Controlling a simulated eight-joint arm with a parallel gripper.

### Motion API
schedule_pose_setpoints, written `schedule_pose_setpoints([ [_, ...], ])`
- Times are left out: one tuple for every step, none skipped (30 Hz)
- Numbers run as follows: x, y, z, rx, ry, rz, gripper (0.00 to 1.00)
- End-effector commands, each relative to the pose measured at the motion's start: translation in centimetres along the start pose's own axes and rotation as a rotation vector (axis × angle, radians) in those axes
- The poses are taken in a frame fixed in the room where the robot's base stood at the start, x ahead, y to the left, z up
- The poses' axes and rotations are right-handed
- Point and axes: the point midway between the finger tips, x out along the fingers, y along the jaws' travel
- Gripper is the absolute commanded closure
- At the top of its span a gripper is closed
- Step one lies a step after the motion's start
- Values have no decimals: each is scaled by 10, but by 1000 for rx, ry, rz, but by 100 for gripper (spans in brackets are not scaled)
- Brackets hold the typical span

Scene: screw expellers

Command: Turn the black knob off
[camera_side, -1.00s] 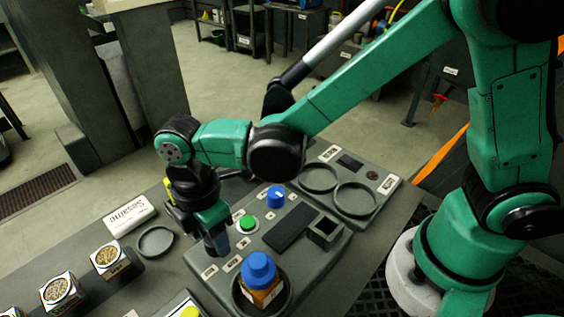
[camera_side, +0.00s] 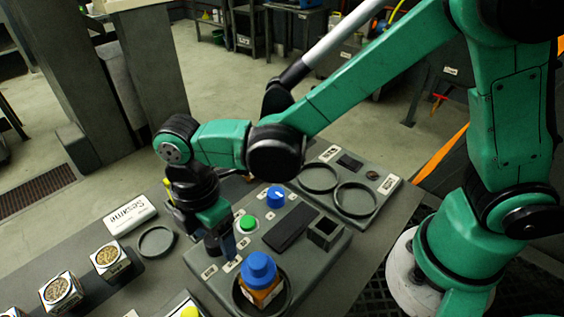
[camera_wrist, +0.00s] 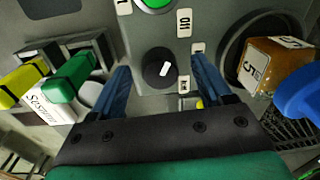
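The black knob (camera_wrist: 158,70) shows in the wrist view, on the grey control panel (camera_wrist: 222,22), with a white pointer mark. The mark leans a little right of straight up in that picture. An "Off" label (camera_wrist: 184,22) sits above and right of the knob. My gripper (camera_wrist: 160,78) is open, with one blue finger on each side of the knob; I cannot tell whether they touch it. In the side view my gripper (camera_side: 221,248) points down at the panel's near left part and hides the knob.
A white Sesame block (camera_side: 130,215) and an empty round dish (camera_side: 156,242) lie to the left.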

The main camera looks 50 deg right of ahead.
Motion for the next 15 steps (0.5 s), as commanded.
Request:
schedule_pose_setpoints([
  [0, 0, 0, 0, 0, 0, 28],
  [0, 0, 0, 0, 0, 0, 28],
  [0, 0, 0, 1, 0, 0, 28],
  [0, 0, 0, 1, 0, 0, 28],
  [0, 0, 0, 1, 0, 0, 28],
  [-1, 0, 0, 1, 0, 0, 28],
  [-2, 0, 0, 1, 0, 0, 28],
  [-4, 0, 0, 1, 0, 0, 28],
  [-8, 0, 0, 1, 0, 0, 28],
  [-12, 0, 0, 1, 0, 0, 28],
  [-16, 0, 0, 1, 0, 0, 28],
  [-22, 0, 0, 1, 0, 0, 28],
  [-26, 0, 0, 1, 0, 0, 28],
  [-30, 0, 0, 1, 0, 0, 28],
  [-35, 0, 0, 1, 0, 0, 28],
])
